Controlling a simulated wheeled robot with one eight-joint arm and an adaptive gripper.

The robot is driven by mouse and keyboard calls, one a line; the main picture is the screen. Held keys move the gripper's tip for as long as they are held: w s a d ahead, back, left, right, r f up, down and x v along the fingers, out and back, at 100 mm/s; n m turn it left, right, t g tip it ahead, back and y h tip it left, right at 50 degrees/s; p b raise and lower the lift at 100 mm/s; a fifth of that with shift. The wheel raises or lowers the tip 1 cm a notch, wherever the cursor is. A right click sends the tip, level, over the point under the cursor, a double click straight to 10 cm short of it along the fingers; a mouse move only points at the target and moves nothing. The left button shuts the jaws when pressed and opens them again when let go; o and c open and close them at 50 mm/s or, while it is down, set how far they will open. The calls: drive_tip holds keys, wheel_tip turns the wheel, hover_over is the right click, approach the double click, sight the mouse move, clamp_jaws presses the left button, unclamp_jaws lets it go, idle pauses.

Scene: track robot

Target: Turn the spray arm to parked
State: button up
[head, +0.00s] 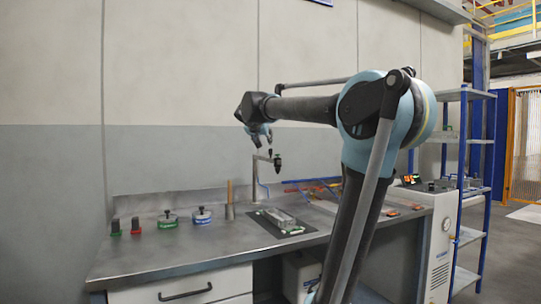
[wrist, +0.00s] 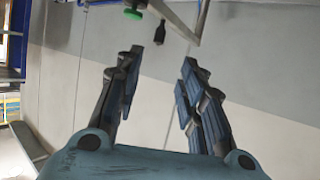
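The spray arm (head: 264,158) is a thin pale bar at the top of an upright post (head: 255,183) on the workbench. It points right in the head view, with a dark nozzle (head: 277,163) hanging at its end. My gripper (head: 262,140) is just above the spray arm in the head view, apparently not touching it. In the wrist view my gripper (wrist: 163,60) has its two fingers spread with nothing between them. The pale bar (wrist: 176,20), a dark nozzle-like piece (wrist: 160,33) and a green knob (wrist: 132,13) show beyond the fingertips.
On the workbench (head: 180,255) stand red and green knobs (head: 136,226), two round tins (head: 202,215) and a wooden-handled tool in a cup (head: 230,205). A dark tray (head: 300,231) with a clear piece lies right of the post. A blue shelf rack (head: 470,150) stands at the right.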

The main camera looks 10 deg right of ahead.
sight(270, 150)
drive_tip(key=x, duration=1.6)
drive_tip(key=shift+w+d+f, duration=0.2)
drive_tip(key=shift+f, duration=0.05)
clamp_jaws()
